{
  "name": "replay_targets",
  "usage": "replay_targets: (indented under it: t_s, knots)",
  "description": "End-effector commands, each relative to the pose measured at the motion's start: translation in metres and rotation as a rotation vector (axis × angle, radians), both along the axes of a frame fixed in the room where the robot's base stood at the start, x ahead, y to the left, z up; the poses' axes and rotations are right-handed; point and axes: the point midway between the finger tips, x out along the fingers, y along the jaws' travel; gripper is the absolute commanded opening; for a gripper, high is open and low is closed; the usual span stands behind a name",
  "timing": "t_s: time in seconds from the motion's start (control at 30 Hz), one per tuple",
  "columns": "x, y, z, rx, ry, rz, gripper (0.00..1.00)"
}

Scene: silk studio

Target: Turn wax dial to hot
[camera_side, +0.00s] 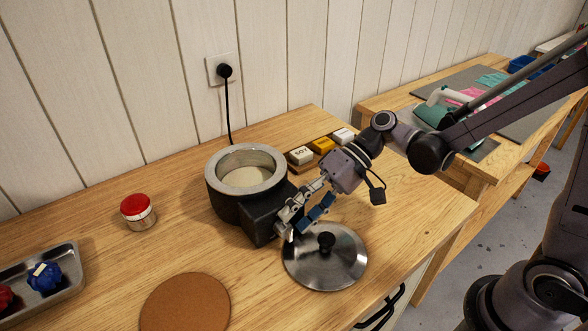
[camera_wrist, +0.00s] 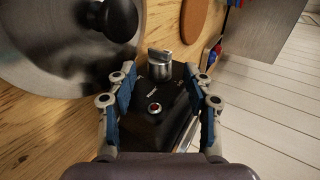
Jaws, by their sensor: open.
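The wax pot (camera_side: 222,190) is a black round body with a metal rim and pale wax inside. It stands on the wooden table. Its control box (camera_wrist: 150,125) carries a silver dial (camera_wrist: 160,66) and a red indicator light (camera_wrist: 155,109). In the wrist view the dial stands up just beyond and between my fingertips. My gripper (camera_side: 300,222) is open at the front of the control box; it also shows in the wrist view (camera_wrist: 164,84), with nothing between its fingers. The dial is hidden behind my gripper in the side view. The markings around the dial are too small to read.
A metal lid (camera_side: 335,262) with a black knob lies close beside my gripper. A black cord (camera_side: 228,112) runs from the wall socket.

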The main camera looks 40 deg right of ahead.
Motion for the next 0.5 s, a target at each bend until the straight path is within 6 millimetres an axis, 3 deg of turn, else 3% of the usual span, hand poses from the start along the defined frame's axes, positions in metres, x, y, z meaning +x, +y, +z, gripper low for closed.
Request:
replay_targets:
  t_s: [0.2, 0.5]
  knots:
    - [0.001, 0.016, -0.011, -0.001, 0.001, 0.001, 0.52]
    - [0.001, 0.018, -0.012, -0.001, 0.0, 0.0, 0.52]
